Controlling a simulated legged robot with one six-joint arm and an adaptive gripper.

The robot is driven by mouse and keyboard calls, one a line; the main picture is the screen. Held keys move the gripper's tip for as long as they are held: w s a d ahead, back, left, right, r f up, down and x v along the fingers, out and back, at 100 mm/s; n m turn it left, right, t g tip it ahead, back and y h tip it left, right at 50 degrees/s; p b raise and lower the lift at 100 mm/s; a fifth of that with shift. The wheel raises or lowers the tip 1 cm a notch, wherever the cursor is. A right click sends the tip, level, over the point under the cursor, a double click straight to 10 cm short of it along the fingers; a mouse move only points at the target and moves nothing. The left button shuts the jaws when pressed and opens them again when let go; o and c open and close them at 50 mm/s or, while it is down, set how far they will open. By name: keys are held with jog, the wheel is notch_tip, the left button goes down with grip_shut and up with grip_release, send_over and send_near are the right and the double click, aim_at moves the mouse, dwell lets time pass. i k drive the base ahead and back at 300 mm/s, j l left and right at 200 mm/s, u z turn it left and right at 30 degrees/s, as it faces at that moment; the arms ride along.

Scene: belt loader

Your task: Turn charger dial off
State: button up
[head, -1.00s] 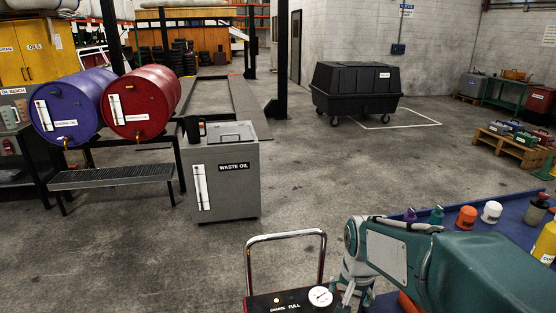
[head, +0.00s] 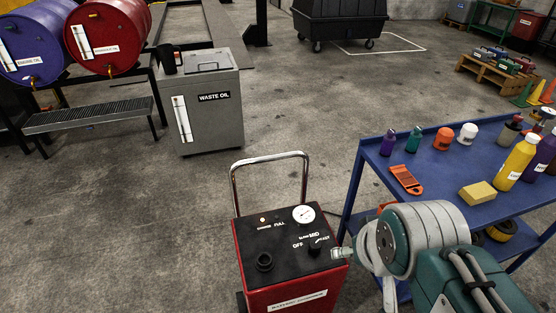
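The battery charger is a red box with a black top panel (head: 283,268), in the lower middle of the head view. A small dark dial (head: 314,250) sits on the right side of the panel, among the labels OFF, MID and what looks like FAST. Its pointer is too small to read surely. My gripper (head: 341,253) is at the panel's right edge, just right of the dial and seemingly apart from it. The gripper is small and partly hidden by my wrist, so I cannot tell whether it is open.
A round white gauge (head: 303,214) and a black round fitting (head: 264,262) stand on the panel. A chrome handle (head: 270,158) rises behind it. A blue cart (head: 440,170) with bottles is close on the right. A grey waste oil bin (head: 200,110) stands behind. Floor left is clear.

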aim_at(315, 244)
jog(key=k+l, duration=0.15)
jog(key=k, duration=0.35)
jog(key=k+l, duration=0.1)
jog(key=k, duration=0.45)
jog(key=k+l, duration=0.15)
jog(key=k, duration=0.35)
